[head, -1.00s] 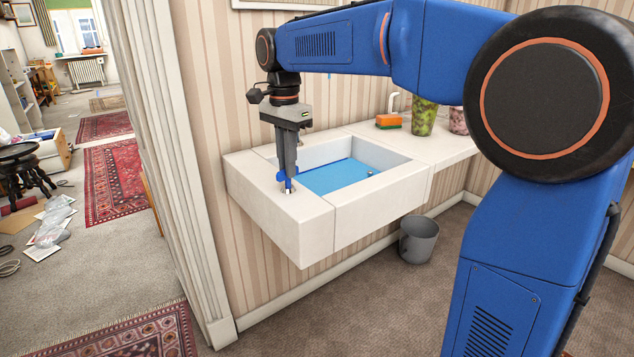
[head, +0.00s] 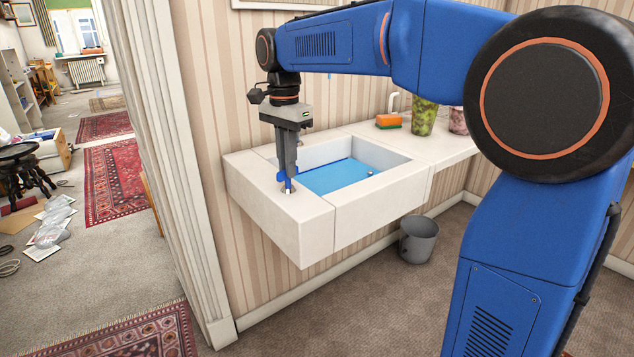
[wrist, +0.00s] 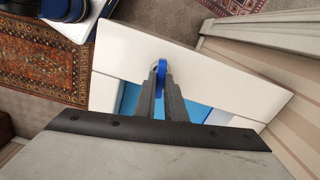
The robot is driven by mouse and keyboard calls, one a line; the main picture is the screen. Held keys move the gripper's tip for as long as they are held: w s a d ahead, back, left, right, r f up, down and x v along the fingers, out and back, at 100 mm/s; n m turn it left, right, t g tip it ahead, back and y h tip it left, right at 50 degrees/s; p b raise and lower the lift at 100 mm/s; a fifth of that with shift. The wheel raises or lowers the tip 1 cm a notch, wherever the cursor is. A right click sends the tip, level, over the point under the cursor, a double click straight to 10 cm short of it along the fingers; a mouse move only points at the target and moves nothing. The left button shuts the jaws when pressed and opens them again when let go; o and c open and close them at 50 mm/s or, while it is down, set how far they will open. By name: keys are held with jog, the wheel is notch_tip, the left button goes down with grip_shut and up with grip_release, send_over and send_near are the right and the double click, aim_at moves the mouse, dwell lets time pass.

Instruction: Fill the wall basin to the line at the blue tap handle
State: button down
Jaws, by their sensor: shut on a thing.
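The white wall basin (head: 285,218) is fixed to the striped wall, with blue water (head: 338,176) in its bowl. The blue tap handle (head: 281,177) stands on the basin's left ledge. My gripper (head: 287,181) points down from above and is shut on the handle. In the wrist view the blue handle (wrist: 161,66) shows between the fingertips of my gripper (wrist: 160,75). The fingers hide part of the handle. I cannot make out the fill line in the bowl.
An orange and green sponge (head: 389,121), a green patterned vase (head: 423,117) and a pinkish pot (head: 458,120) stand on the counter right of the basin. A grey bucket (head: 418,240) is on the floor below. A door frame (head: 175,170) rises at left.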

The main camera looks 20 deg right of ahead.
jog(key=shift+n, duration=1.6)
dwell(2.0)
jog(key=shift+m, duration=2)
